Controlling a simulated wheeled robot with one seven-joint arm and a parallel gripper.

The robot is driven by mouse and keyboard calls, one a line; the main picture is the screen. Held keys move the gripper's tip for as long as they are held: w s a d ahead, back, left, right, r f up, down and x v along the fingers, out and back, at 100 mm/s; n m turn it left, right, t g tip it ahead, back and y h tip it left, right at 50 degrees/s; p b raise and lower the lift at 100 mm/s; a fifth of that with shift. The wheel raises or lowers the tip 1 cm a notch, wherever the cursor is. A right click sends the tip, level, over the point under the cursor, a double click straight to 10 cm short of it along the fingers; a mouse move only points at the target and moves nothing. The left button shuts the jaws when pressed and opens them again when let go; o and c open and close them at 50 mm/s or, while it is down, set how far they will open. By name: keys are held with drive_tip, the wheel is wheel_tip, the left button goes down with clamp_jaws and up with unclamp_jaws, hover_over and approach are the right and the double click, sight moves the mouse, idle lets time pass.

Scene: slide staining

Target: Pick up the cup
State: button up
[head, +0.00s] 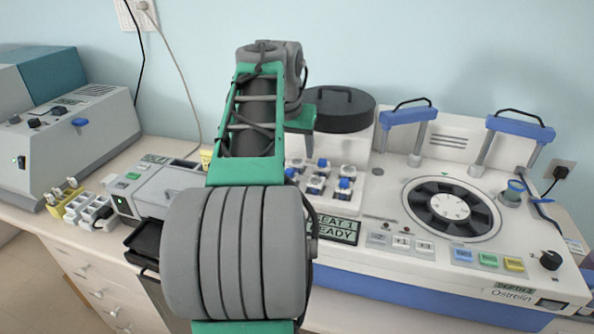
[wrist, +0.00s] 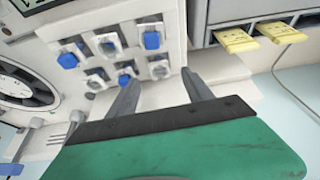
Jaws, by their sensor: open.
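I cannot tell for certain which thing is the cup. Several small pale pots with blue or grey tops (head: 315,185) stand in rows on the white machine, and they also show in the wrist view (wrist: 108,46). My gripper (wrist: 160,75) is open, with its two dark fingers apart. In the wrist view its fingers point towards the near edge of that group, with a blue-topped pot close to the left fingertip. Nothing is visibly held between the fingers. In the head view my arm hides part of the group and the fingertips are not clear.
A dark round lidded drum (head: 340,110) stands behind the pots. The white machine has a dark slotted wheel (head: 452,208) at right. A grey unit (head: 160,186) stands at left; yellow tabs (wrist: 238,40) show in the wrist view. Blue-topped handles (head: 408,116) rise at the back.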

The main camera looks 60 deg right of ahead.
sight(297, 158)
drive_tip(key=p+x, duration=0.1)
drive_tip(key=x, duration=0.4)
drive_tip(key=shift+d, duration=0.2)
drive_tip(key=shift+c, duration=0.3)
clamp_jaws()
